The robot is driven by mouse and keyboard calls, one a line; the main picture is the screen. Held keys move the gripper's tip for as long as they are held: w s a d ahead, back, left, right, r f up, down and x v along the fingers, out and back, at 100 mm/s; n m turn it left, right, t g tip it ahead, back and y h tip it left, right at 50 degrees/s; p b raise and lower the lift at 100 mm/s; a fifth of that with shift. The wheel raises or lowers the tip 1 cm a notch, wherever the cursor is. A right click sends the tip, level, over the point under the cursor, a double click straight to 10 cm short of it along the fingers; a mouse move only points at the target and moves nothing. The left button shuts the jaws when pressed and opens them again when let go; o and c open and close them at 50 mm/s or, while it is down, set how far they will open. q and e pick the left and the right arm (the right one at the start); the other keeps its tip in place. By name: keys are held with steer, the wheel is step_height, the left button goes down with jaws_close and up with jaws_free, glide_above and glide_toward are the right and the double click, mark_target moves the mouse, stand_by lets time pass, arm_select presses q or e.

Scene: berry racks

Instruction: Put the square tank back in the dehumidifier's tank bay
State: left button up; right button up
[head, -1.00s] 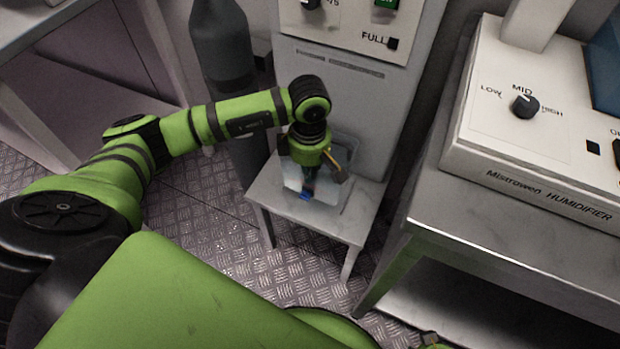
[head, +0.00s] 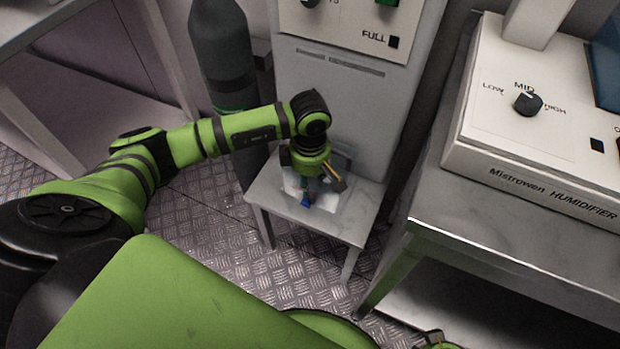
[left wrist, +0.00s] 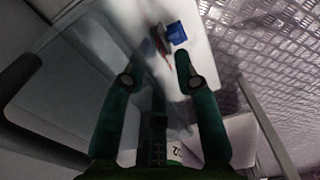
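The dehumidifier (head: 338,95) is the tall grey cabinet with a "FULL" label on its upper front. A low grey stand (head: 355,215) is in front of it. The clear square tank (head: 338,200) is over the stand top, partly hidden by my left gripper (head: 310,196). In the left wrist view, the green fingers of my left gripper (left wrist: 160,62) are apart, with no solid thing clearly between them. A small blue piece (left wrist: 176,33) and a reddish piece are just beyond the tips. The tank's walls and the tank bay are hard to make out.
A dark gas cylinder (head: 221,55) stands left of the dehumidifier, close to my left forearm. A humidifier (head: 540,190) sits on a metal table (head: 450,245) at right. Another bench (head: 60,30) is at the upper left. Patterned metal floor shows between them.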

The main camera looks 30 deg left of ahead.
arm_select(q)
steer(key=shift+r, duration=0.1)
arm_select(e)
steer(key=shift+r, duration=0.1)
arm_select(q)
step_height(320, 180, up, 12)
steer(key=p, duration=0.2)
arm_select(e)
steer(key=f, duration=0.1)
steer(key=s+f, duration=0.1)
steer(key=f, duration=0.1)
steer(key=s+f, duration=0.1)
steer(key=shift+s+d+f, duration=0.15)
steer(key=shift+f, duration=0.15)
stand_by(1.6)
arm_select(q)
jaws_close()
